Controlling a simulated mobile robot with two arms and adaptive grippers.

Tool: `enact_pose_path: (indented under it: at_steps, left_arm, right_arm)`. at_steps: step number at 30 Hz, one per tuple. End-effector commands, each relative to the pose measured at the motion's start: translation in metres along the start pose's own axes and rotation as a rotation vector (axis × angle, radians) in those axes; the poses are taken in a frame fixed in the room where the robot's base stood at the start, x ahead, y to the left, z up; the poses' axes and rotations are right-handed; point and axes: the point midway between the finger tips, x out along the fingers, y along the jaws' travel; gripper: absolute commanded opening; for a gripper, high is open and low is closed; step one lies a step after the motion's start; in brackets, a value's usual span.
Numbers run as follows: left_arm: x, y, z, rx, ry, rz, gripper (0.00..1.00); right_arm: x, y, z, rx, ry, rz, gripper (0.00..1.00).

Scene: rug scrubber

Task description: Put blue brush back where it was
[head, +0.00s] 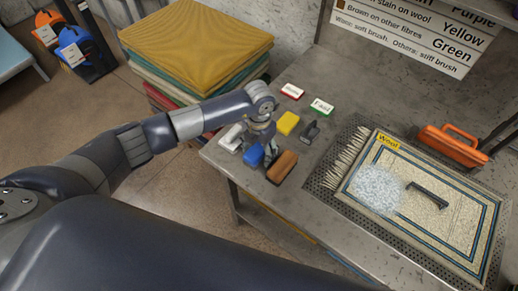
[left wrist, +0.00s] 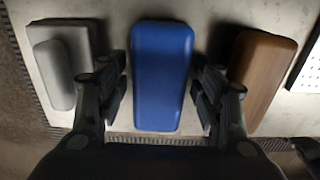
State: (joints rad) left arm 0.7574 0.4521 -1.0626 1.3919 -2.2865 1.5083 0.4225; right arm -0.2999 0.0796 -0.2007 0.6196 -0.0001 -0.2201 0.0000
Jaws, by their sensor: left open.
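The blue brush (head: 254,156) lies on the grey metal table among other brushes. In the left wrist view the blue brush (left wrist: 162,75) sits between the two fingers of my left gripper (left wrist: 158,95), with a gap on each side. My left gripper (head: 263,147) is open and over the brush, partly covering it in the head view. A grey-white brush (left wrist: 62,60) is on its left and a brown brush (left wrist: 262,75) on its right, each close to a finger. My right gripper is not in view.
A yellow block (head: 287,123), a dark grey brush (head: 311,132) and red and green labelled blocks (head: 292,91) (head: 321,107) are nearby.

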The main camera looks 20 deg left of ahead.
Motion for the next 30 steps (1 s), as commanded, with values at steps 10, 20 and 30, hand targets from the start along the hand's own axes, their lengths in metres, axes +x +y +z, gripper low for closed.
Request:
enact_pose_path:
  at_steps: [10,20,30]
  left_arm:
    - [-0.030,0.001,0.002,0.002,-0.006,0.002,0.61]
    - [-0.099,0.000,0.001,0.001,-0.005,0.001,0.61]
    - [-0.123,0.000,0.000,0.000,0.000,0.001,0.61]
  right_arm:
    - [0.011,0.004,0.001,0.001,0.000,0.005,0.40]
    - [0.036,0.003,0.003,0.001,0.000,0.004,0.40]
    - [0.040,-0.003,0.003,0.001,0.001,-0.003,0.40]
